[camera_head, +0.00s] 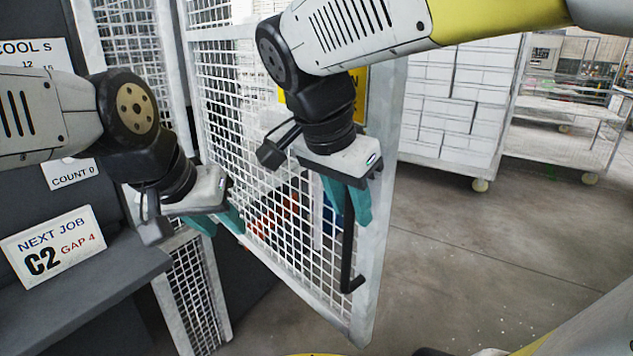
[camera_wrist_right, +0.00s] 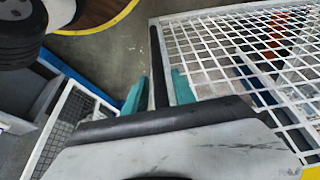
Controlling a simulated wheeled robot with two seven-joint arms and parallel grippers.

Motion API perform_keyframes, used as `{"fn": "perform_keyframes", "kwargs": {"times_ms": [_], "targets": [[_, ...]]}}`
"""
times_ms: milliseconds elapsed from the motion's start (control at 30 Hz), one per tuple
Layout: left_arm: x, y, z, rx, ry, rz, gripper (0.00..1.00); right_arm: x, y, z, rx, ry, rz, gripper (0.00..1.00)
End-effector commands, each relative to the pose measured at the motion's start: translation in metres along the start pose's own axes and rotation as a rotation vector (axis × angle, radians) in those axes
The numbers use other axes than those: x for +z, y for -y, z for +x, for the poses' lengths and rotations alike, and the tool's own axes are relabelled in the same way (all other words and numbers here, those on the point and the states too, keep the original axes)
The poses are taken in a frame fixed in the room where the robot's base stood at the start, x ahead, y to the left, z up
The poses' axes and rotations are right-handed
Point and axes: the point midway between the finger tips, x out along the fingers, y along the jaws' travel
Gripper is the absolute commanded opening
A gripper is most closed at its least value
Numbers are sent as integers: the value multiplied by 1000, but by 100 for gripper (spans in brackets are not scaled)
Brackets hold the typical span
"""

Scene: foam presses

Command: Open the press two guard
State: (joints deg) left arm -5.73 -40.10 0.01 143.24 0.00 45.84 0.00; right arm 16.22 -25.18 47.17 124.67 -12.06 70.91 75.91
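A white mesh guard door (camera_head: 372,250) with a yellow sign (camera_head: 360,88) stands swung out at an angle, its free edge towards me. No press number is readable on it. The mesh also shows in the right wrist view (camera_wrist_right: 235,50). A black bar handle (camera_head: 347,245) runs down near that free edge. My right gripper (camera_head: 349,205) is at the handle's upper part. In the right wrist view, its teal fingers (camera_wrist_right: 158,92) lie on either side of the dark bar, seemingly closed on it. My left gripper (camera_head: 218,222) has its fingers apart, empty, left of the door mesh.
A dark bench (camera_head: 85,285) at the left carries a "NEXT JOB C2 GAP 4" sign (camera_head: 52,245). Another mesh panel (camera_head: 195,300) stands below my left gripper. A white cabinet on wheels (camera_head: 455,110) and a wire cart (camera_head: 560,140) stand at the back right. The floor at right is clear.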

Motion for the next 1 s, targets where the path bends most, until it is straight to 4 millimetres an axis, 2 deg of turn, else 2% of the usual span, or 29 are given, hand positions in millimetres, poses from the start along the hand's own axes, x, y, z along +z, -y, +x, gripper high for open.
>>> {"fn": "perform_keyframes", "kwargs": {"times_ms": [367,467,800,1000], "targets": [[0,0,0,0,0,0,36,0,0,-3,-2,0,0,38],[0,0,0,0,0,0,36,0,1,-14,-3,-1,0,38],[0,0,0,0,0,0,36,0,1,-68,-2,-1,0,38],[0,0,0,0,0,0,36,0,0,-78,0,0,0,38]]}}
